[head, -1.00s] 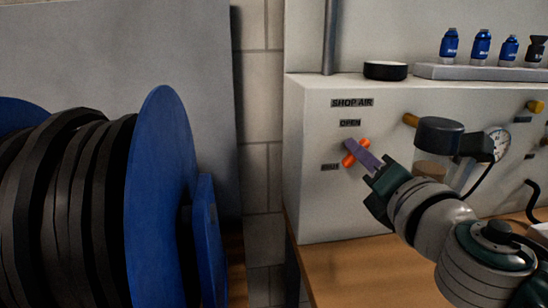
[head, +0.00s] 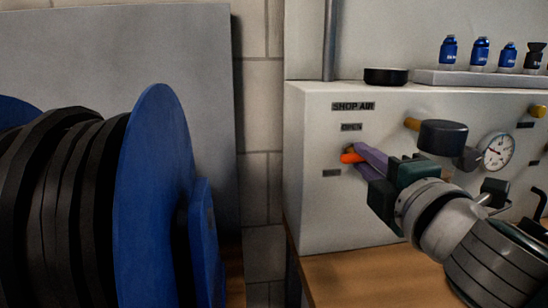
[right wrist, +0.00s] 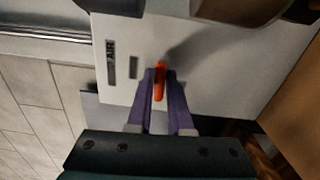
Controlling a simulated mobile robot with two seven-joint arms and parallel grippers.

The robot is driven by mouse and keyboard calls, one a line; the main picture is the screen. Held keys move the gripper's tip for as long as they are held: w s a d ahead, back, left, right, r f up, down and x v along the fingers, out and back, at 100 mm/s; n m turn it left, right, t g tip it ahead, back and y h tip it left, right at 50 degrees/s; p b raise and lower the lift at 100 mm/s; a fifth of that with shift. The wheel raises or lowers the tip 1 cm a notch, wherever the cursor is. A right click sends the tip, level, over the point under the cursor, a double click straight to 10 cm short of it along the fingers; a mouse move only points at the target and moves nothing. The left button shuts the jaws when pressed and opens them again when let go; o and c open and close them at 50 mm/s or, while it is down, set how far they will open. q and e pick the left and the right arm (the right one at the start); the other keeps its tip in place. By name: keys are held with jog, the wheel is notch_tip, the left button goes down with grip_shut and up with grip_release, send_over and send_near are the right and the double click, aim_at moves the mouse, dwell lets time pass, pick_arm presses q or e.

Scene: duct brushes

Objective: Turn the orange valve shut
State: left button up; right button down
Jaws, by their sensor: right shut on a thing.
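The orange valve handle (head: 351,157) is on the front of the white panel box, below the OPEN label (head: 351,127) and beside the lower label (head: 332,173). It now lies roughly level, pointing left toward the lower label. My right gripper (head: 364,158) has its purple fingers shut on the handle. In the right wrist view the orange handle (right wrist: 159,82) stands between the two fingertips (right wrist: 159,84). The fingers hide part of the handle and its pivot. My left gripper is not in view.
A blue hose reel (head: 155,200) with black hose fills the left. A dark-capped fitting (head: 443,138) and a gauge (head: 497,151) stick out close to my right gripper. A black round lid (head: 386,76) and several blue bottles stand on top. A wooden bench (head: 350,275) lies below.

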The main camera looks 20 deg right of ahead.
jog(key=shift+m, duration=0.4)
jog(key=c, duration=0.9)
grip_release()
jog(key=shift+o, duration=0.2)
jog(key=shift+s, duration=0.1)
jog(key=b+v, duration=0.1)
jog(key=v, duration=0.8)
jog(key=shift+s, duration=0.4)
